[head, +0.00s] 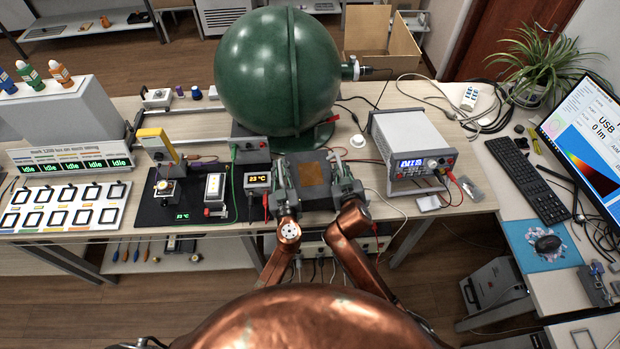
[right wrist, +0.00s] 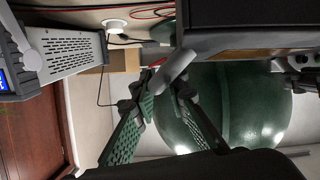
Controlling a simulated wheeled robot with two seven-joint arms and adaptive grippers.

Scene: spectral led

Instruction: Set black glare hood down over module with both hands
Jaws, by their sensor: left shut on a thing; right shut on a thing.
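The black glare hood (head: 308,160) is a dark box with a brown square on top. It is between my two grippers in front of the green sphere. My left gripper (head: 281,182) is shut on its left side. My right gripper (head: 345,180) is shut on its right side. In the right wrist view the hood (right wrist: 250,25) shows as a dark block at the upper right, and my right gripper (right wrist: 160,90) is at a grey handle (right wrist: 177,68). Whether the hood touches the bench is unclear. I cannot make out a module under it.
The large green sphere (head: 275,65) stands close behind the hood. A small orange-lit display (head: 257,180) and a black mat (head: 150,213) with small devices lie to the left. A white bench instrument (head: 410,140) stands to the right. Loose cables run nearby.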

